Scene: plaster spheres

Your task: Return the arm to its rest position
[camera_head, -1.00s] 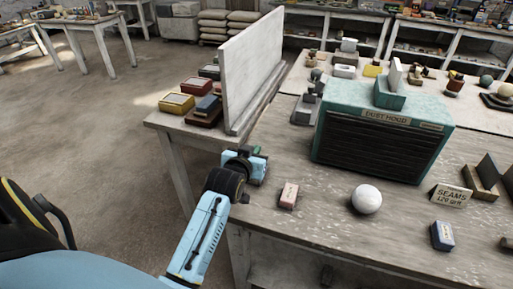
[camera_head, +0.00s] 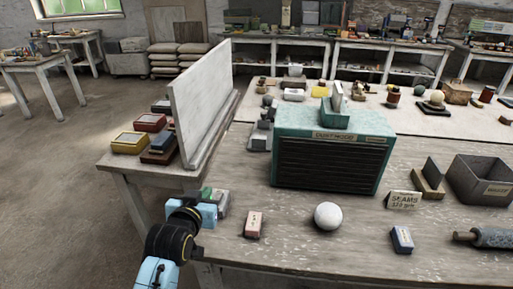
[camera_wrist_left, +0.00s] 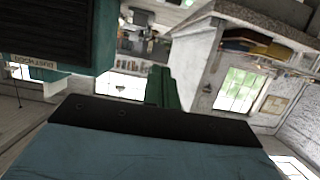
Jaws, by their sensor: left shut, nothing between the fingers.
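My left arm comes in at the lower left of the head view. Its blue and black wrist ends in my left gripper (camera_head: 216,199) with green fingers, near the bench's left front corner. The fingers are shut with nothing between them; their green tips also show in the left wrist view (camera_wrist_left: 165,88). The gripper is just left of a small pink-and-white block (camera_head: 254,223). Whether it touches the bench is hard to tell. My right gripper is not in view.
A white sphere (camera_head: 328,216) lies on the bench (camera_head: 300,255). A teal dust hood (camera_head: 335,135) stands behind it. An upright white panel (camera_head: 200,105) rises behind the gripper. A blue block (camera_head: 402,239) and a grey bin (camera_head: 485,178) are at right. Open floor (camera_head: 60,200) lies left.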

